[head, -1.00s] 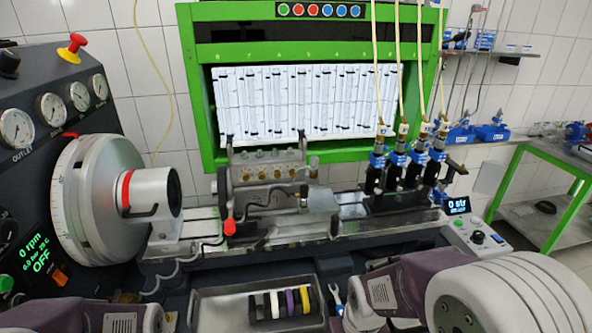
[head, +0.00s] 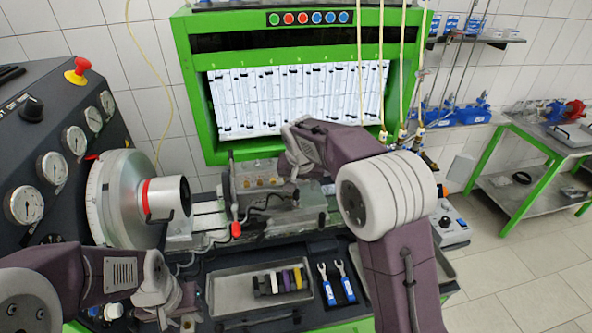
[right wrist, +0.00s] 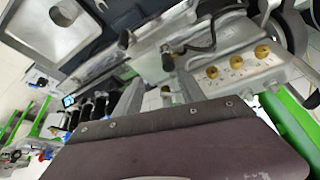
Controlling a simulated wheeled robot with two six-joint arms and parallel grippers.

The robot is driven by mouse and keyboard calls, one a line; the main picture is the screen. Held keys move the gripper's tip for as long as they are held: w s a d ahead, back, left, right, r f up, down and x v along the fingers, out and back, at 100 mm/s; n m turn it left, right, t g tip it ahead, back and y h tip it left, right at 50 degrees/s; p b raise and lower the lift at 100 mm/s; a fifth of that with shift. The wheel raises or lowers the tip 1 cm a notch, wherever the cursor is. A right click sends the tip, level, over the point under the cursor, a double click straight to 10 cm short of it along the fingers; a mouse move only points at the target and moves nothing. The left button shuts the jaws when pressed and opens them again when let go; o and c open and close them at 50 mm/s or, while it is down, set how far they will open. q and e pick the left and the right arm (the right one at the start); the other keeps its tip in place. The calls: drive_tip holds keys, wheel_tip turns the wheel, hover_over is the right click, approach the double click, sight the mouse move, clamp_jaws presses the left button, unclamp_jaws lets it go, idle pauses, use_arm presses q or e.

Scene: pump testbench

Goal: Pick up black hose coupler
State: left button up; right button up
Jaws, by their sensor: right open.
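Several hose couplers stand in a row in the metal tray (head: 232,292) in the head view: black ones at the left, then a purple one (head: 286,281) and a yellow one (head: 297,279). The black hose coupler (head: 265,285) stands in the left part of this row. My right arm reaches over the bench well above and beyond the tray; its gripper is mostly hidden behind the arm in the head view. In the right wrist view my right gripper (right wrist: 147,52) is open, with nothing seen held. My left gripper (head: 180,308) is low, left of the tray; its jaws are unclear.
Two blue-handled wrenches (head: 335,285) lie right of the tray. The testbench rail with a clamp stands behind it. A large grey drum (head: 120,200) is at the left. A green table (head: 560,150) stands at the far right.

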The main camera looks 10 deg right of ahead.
sight(296, 191)
drive_tip(key=w+a+f+p, duration=0.1)
drive_tip(key=f+p, duration=0.1)
drive_tip(key=shift+a+p, duration=0.2)
drive_tip(key=shift+p, duration=0.2)
drive_tip(key=shift+w+f, duration=0.15)
drive_tip(key=shift+w, duration=0.05)
drive_tip(key=shift+w+f+p, duration=0.1)
drive_tip(key=shift+f+p, duration=0.1)
drive_tip(key=shift+p, duration=0.1)
drive_tip(key=p+x, duration=0.2)
drive_tip(key=x, duration=0.2)
drive_tip(key=shift+w+d+f, duration=0.1)
drive_tip(key=shift+f, duration=0.25)
use_arm(q)
wheel_tip(296, 191, up, 8)
use_arm(e)
clamp_jaws()
